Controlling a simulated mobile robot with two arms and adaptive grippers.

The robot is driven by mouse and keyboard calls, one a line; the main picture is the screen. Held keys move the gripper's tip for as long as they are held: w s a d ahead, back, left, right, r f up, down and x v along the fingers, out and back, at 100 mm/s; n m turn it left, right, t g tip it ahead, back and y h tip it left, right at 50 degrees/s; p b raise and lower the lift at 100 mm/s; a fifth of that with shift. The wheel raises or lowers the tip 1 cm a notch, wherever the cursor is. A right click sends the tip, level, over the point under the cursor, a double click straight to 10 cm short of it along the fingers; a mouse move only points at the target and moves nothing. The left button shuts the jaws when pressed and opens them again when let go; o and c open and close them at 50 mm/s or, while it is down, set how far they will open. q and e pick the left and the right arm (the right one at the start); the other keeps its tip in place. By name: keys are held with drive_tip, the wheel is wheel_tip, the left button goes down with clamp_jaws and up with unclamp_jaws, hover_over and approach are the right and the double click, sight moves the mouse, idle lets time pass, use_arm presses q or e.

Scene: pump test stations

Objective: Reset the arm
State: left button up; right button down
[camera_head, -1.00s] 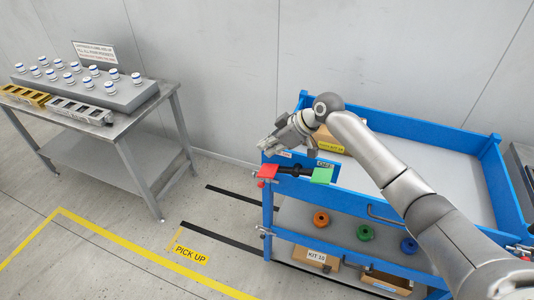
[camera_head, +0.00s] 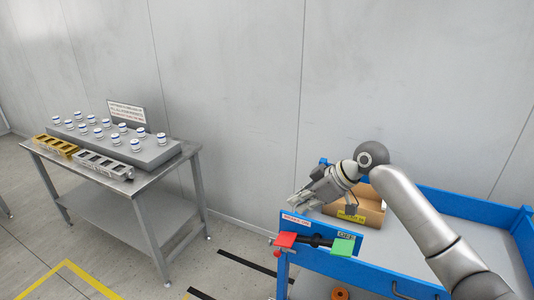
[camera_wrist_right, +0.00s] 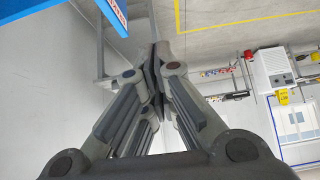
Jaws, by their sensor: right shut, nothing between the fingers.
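My right arm comes in from the lower right of the head view. Its gripper (camera_head: 301,203) hangs above the left end of the blue cart (camera_head: 470,207), beside a cardboard box (camera_head: 368,208). In the right wrist view the gripper's fingers (camera_wrist_right: 157,65) meet at the tips, with nothing between them. My left gripper does not show in the head view.
A red block (camera_head: 286,239) and a green block (camera_head: 343,247) sit on the cart's near left edge, with a black bar between them. At the left, a metal table (camera_head: 145,190) carries a grey rack (camera_head: 160,152) of several white-and-blue vials. Open floor lies between table and cart.

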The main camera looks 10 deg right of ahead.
drive_tip(key=s+a+f+m+h, duration=0.1)
drive_tip(key=s+a+f, duration=0.2)
drive_tip(key=s+f, duration=0.5)
drive_tip(key=s+a+f+m+h, duration=0.1)
drive_tip(key=s+a+f, duration=0.1)
drive_tip(key=s+f, duration=0.65)
drive_tip(key=s+d+f+m+g+h, duration=0.15)
drive_tip(key=s+d+m, duration=0.25)
drive_tip(key=s, duration=0.6)
drive_tip(key=s+d+f+m+t+h, duration=0.1)
drive_tip(key=s+d+f+m+h, duration=0.2)
drive_tip(key=s, duration=0.7)
wheel_tip(320, 180, down, 28)
drive_tip(key=s+g+b, duration=0.2)
drive_tip(key=s+d+f, duration=0.1)
drive_tip(key=s+f, duration=0.7)
drive_tip(key=s+d+f+g+b, duration=0.1)
drive_tip(key=s+d+f, duration=0.1)
drive_tip(key=s+f, duration=0.6)
drive_tip(key=shift+s+d+f, duration=0.25)
drive_tip(key=shift+d+f, duration=0.05)
drive_tip(key=shift+f, duration=0.2)
